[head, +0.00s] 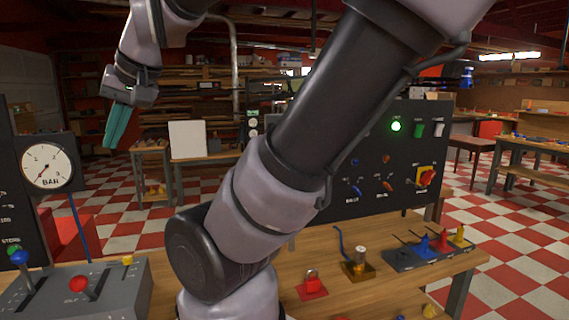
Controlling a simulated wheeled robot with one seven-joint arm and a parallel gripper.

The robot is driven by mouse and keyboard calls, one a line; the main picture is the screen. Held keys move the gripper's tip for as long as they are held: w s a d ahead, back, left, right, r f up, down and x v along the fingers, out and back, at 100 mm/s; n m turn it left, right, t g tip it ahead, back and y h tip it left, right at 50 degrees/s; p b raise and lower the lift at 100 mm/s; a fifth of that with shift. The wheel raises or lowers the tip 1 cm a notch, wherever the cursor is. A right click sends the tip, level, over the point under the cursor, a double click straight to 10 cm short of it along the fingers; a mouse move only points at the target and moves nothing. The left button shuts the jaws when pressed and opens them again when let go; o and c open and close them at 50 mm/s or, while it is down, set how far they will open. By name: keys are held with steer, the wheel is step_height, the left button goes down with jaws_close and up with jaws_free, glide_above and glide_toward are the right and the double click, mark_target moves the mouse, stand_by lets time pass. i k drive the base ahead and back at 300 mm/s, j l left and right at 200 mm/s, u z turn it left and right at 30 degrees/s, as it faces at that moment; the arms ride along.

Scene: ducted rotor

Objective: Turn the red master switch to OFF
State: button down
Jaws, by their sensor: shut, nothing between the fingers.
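A red rotary handle on a yellow plate, which looks like the red master switch (427,176), is at the lower right of the dark upright panel (405,145). Its lettering is too small to read, so I cannot tell its setting. My gripper (117,130), with teal fingers, is raised at the upper left and points down. It is shut and empty, far to the left of the switch and touching nothing. My arm crosses the middle of the view and hides the left part of the panel.
A green lamp (396,126) glows on the panel. Blue and orange toggles sit below it. On the wooden bench (395,288) are a red padlock (312,280), a brass piece (358,264) and coloured pegs. A grey lever box (85,290) and pressure gauge (47,166) stand at left.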

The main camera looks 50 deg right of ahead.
mark_target(426, 177)
steer(key=z, duration=2.9)
